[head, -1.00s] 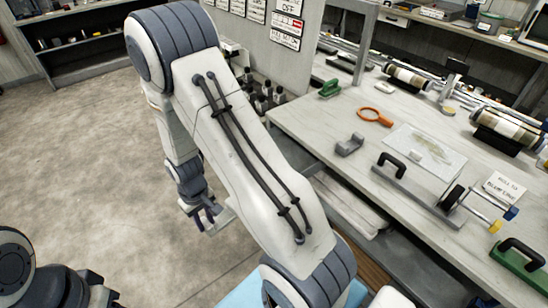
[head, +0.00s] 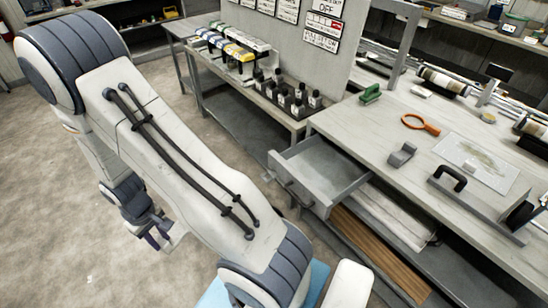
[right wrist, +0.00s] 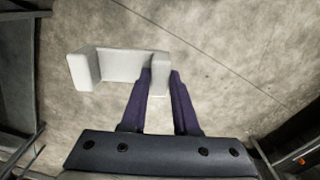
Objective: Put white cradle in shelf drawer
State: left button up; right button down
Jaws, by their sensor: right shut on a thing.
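The white cradle (right wrist: 122,66) is a pale bracket with raised ends, seen in the right wrist view above the floor. My right gripper (right wrist: 161,73) is shut on its right end wall, and the rest of the cradle sticks out to the left.
Dark bottles (head: 290,95) stand on a side table behind the drawer. The floor at left is clear.

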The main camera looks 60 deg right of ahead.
aim_at(319, 174)
jog(key=z, duration=0.25)
jog(key=i, duration=0.55)
jog(key=z, duration=0.95)
jog(key=i, duration=0.3)
jog(key=z, duration=0.3)
